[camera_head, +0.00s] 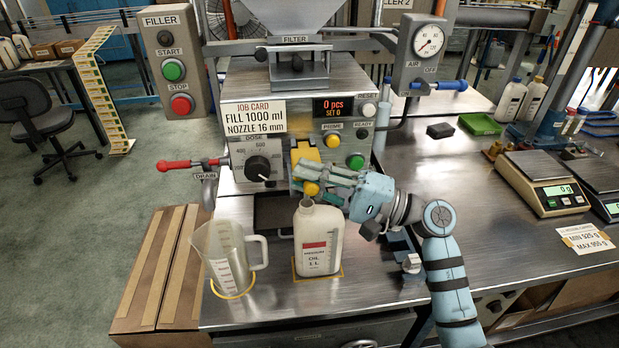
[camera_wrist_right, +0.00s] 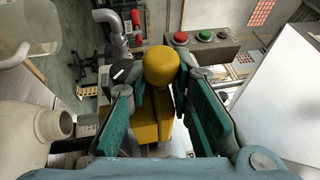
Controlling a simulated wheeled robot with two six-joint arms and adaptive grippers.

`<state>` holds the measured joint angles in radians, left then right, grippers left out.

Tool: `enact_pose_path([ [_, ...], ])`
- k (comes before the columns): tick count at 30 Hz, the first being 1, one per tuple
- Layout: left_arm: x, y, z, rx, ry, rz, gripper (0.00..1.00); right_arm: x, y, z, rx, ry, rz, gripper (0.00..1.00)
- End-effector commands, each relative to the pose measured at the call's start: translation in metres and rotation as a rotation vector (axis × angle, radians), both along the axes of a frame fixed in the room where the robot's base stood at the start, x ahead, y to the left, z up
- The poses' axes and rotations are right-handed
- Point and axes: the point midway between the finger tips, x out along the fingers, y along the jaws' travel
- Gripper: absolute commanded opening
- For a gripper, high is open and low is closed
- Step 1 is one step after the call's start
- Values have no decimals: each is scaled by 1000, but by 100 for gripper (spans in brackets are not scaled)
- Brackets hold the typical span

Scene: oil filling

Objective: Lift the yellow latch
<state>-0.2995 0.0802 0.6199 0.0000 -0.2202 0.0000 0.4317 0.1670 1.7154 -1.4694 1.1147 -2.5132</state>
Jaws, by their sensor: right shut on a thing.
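The yellow latch (camera_head: 306,153) is on the front panel of the filler, right of the dose dial, with a round yellow knob (camera_head: 311,188) at its lower end. My right gripper (camera_head: 326,181) reaches in from the right and is shut on the latch near the knob. In the right wrist view, the yellow latch (camera_wrist_right: 160,66) stands between the green-padded fingers of my right gripper (camera_wrist_right: 162,88). Part of the latch is hidden by the fingers in the head view. My left gripper is not in view.
A white oil bottle (camera_head: 319,250) stands open just below my right gripper. A clear measuring jug (camera_head: 227,256) is left of it. A red drain lever (camera_head: 178,164) sticks out left. Scales (camera_head: 545,180) stand at the right; the bench between is mostly clear.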

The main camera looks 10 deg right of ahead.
Motion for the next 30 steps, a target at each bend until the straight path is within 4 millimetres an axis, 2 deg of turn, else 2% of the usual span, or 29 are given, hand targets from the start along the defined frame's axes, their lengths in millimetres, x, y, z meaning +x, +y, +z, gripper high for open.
enact_pose_path([
  [11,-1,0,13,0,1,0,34,0,0,13,3,82,0,0],
  [24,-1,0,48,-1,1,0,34,8,0,46,5,391,-1,0],
  [30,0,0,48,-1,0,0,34,14,0,53,5,495,0,0],
])
